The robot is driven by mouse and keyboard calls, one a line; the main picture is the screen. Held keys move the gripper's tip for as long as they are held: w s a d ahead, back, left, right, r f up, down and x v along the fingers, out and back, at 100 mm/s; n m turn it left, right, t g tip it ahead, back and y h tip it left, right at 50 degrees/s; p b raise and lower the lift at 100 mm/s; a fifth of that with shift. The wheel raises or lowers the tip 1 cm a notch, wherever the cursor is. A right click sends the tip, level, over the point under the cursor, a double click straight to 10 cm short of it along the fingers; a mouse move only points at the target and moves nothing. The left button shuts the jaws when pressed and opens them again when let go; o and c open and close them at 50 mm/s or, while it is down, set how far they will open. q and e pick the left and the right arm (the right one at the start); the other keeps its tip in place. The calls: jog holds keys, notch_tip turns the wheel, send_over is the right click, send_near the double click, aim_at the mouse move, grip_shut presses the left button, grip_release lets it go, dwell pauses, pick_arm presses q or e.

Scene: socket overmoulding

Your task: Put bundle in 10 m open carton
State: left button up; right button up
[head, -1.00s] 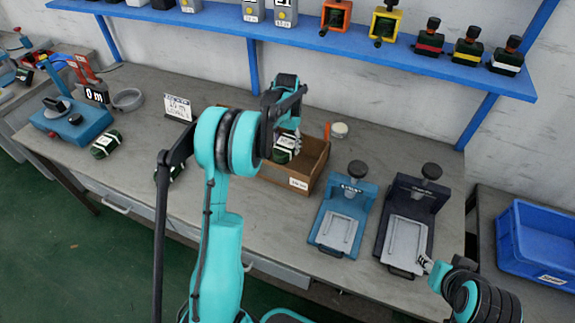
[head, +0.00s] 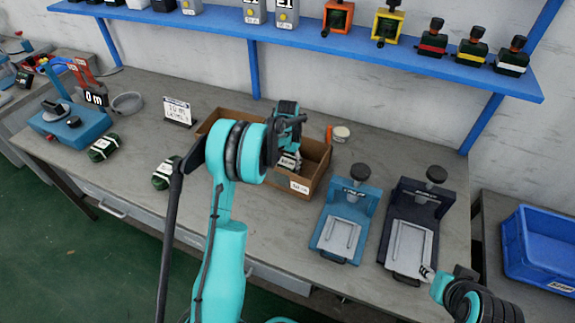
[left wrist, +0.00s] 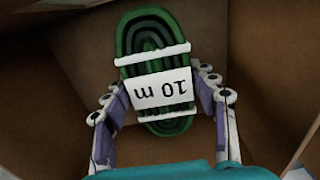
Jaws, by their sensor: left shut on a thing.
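The open brown carton (head: 317,172) stands on the bench, with a white label on its front. My left gripper (head: 289,160) is over and partly within its right part, shut on a green bundle. In the left wrist view the bundle (left wrist: 160,88) has white bands and a "10 m" label; the left gripper's fingers (left wrist: 160,105) are on either side of it. Carton walls surround it there. I cannot tell whether the bundle touches the carton floor. My left arm hides part of the carton in the head view. My right gripper (head: 428,273) is near the dark press, its fingers too small to judge.
Two more green bundles (head: 104,148) (head: 165,173) lie on the bench left of the carton. A "10 m" sign (head: 177,111) stands behind them. A blue press (head: 343,225) and a dark press (head: 411,235) stand right of the carton. A blue shelf (head: 330,40) runs above.

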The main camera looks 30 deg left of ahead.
pick_arm(q)
jog(key=o, duration=1.4)
jog(key=shift+f, duration=0.1)
jog(key=shift+r, duration=0.25)
notch_tip(320, 180, up, 12)
jog(key=f+p, duration=0.1)
jog(key=p, duration=0.3)
notch_tip(320, 180, up, 8)
jog(key=t, duration=0.1)
send_over(288, 163)
jog(key=s+d, duration=0.4)
jog(key=s+d+r+t, duration=0.2)
jog(key=s+d+r, duration=0.3)
jog(key=s, duration=0.4)
jog(key=s+d+t, duration=0.1)
jog(key=s+d, duration=0.1)
jog(key=s, duration=0.3)
jog(key=s+d+f+t, duration=0.1)
jog(key=s+d, duration=0.1)
jog(key=s, duration=0.3)
jog(key=s+d+f+t, duration=0.1)
jog(key=s+t, duration=0.1)
jog(key=s, duration=0.3)
jog(key=shift+s+d+f, duration=0.1)
jog(key=shift+s+d, duration=0.15)
jog(key=shift+d, duration=0.15)
